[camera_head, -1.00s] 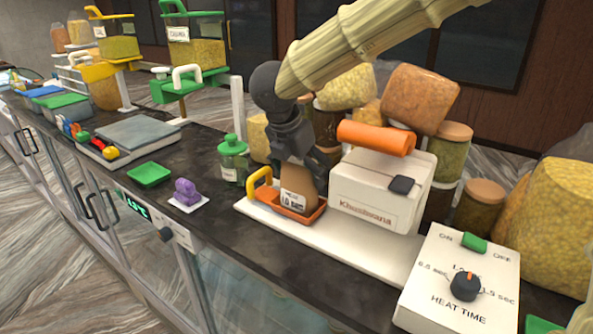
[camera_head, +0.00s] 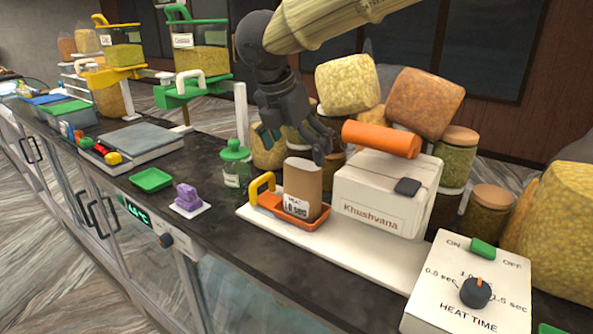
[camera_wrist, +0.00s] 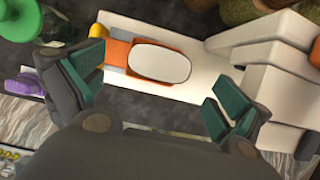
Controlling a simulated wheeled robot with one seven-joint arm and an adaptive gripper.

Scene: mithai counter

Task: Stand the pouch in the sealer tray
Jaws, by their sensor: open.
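A green-lidded jar (camera_head: 235,165) stands left of the tray. The orange roller (camera_head: 381,139) lies on top of the sealer. A heat time control box (camera_head: 466,284) is at the right front. A green dish (camera_head: 151,180) and purple object (camera_head: 188,198) sit to the left.

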